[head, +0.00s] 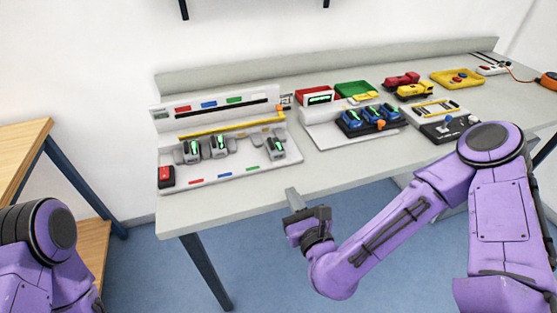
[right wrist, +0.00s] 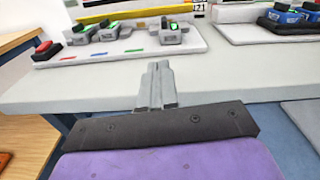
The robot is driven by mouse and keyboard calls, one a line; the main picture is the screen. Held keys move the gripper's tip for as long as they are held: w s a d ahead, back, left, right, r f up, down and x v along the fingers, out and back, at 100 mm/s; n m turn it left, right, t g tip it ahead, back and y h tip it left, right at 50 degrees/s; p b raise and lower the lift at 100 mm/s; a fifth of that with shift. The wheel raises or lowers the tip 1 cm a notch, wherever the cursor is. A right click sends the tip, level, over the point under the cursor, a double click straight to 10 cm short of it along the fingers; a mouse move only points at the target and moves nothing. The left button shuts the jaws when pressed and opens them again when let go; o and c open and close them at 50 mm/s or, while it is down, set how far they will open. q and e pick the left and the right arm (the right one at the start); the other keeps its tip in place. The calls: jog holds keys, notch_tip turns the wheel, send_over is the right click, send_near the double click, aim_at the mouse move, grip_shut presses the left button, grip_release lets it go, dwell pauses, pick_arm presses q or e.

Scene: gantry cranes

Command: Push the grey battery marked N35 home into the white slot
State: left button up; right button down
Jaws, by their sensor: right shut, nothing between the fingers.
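Three grey batteries with green lit tops stand on a white charging station (head: 215,172): a left one (head: 190,151), a middle one (head: 219,146) and a right one (head: 276,147). The N35 mark is too small to read, so I cannot tell which battery bears it or how deep each sits. They also show in the right wrist view, where the right battery (right wrist: 170,33) sits apart from the others. My right gripper (head: 292,194) is shut and empty, at the table's front edge, in front of and apart from the station. My left gripper is out of view.
A yellow bar (head: 225,128) runs behind the batteries. Blue batteries (head: 374,116) sit in a black holder to the right. The table front strip (head: 230,196) is clear.

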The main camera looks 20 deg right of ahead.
aim_at(273, 147)
jog(key=shift+m, duration=0.6)
jog(key=w+p, duration=0.1)
jog(key=w, duration=0.3)
jog(key=w+r+p, duration=0.1)
jog(key=w+p, duration=0.1)
jog(key=w, duration=0.2)
jog(key=w+p, duration=0.2)
jog(key=w, duration=0.3)
jog(key=shift+w+a+r, duration=0.1)
jog(key=shift+r, duration=0.15)
jog(key=shift+w+f, duration=0.1)
jog(key=shift+w, duration=0.45)
